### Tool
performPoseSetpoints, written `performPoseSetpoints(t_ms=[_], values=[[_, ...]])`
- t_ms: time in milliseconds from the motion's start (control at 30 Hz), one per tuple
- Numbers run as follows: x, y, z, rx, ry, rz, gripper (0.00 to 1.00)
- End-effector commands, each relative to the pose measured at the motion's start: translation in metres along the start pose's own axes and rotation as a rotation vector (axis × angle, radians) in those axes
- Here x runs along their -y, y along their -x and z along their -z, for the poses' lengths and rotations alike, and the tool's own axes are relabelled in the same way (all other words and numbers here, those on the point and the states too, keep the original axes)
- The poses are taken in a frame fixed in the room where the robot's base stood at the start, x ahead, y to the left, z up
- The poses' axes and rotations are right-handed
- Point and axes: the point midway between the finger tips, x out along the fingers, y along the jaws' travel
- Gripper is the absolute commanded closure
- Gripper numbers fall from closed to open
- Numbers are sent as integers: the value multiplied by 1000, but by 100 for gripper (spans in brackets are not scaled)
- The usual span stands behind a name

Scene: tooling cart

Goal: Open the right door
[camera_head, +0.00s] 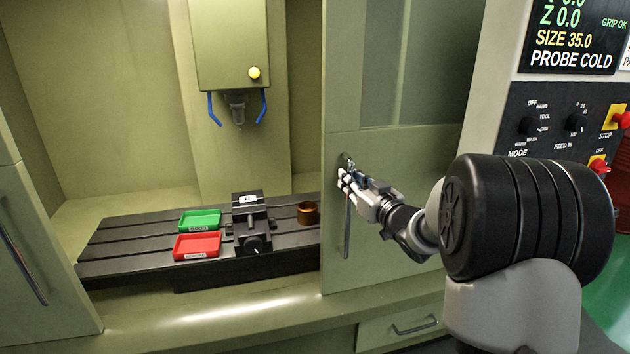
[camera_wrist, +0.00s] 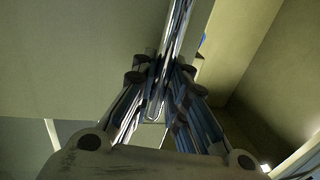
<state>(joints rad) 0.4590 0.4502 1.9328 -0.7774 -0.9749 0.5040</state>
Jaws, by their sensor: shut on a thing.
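The right door (camera_head: 385,205) is an olive panel with a window in its upper part. Its left edge stands beside the machine's opening, which shows the inside. A thin vertical metal handle (camera_head: 347,228) is near that edge. My gripper (camera_head: 346,176) is at the handle's upper part. In the wrist view the handle bar (camera_wrist: 176,40) runs between the two fingers of my gripper (camera_wrist: 168,75), which are shut on it. The handle's far end is partly hidden by the fingers.
The left door (camera_head: 35,250) has its own handle. Inside, a green tray (camera_head: 200,220), a red tray (camera_head: 197,246), a vise (camera_head: 250,225) and a brown ring (camera_head: 308,213) are on the slotted table. A control panel (camera_head: 570,125) is at right, and a drawer (camera_head: 405,325) is below the door.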

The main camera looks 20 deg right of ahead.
Motion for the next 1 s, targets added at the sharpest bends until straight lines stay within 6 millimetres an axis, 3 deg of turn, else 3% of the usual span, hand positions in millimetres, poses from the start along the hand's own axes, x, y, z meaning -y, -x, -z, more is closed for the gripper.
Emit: performPoseSetpoints(t_ms=[100, 300, 800, 833, 1000], values=[[-26, 5, 1, 2, -1, -4, 100], [-47, 9, 1, 0, 0, 0, 100], [-54, 10, 0, -2, 0, 1, 100], [-54, 10, 0, -2, 0, 1, 84], [-53, 10, 0, -2, 0, 2, 73]])
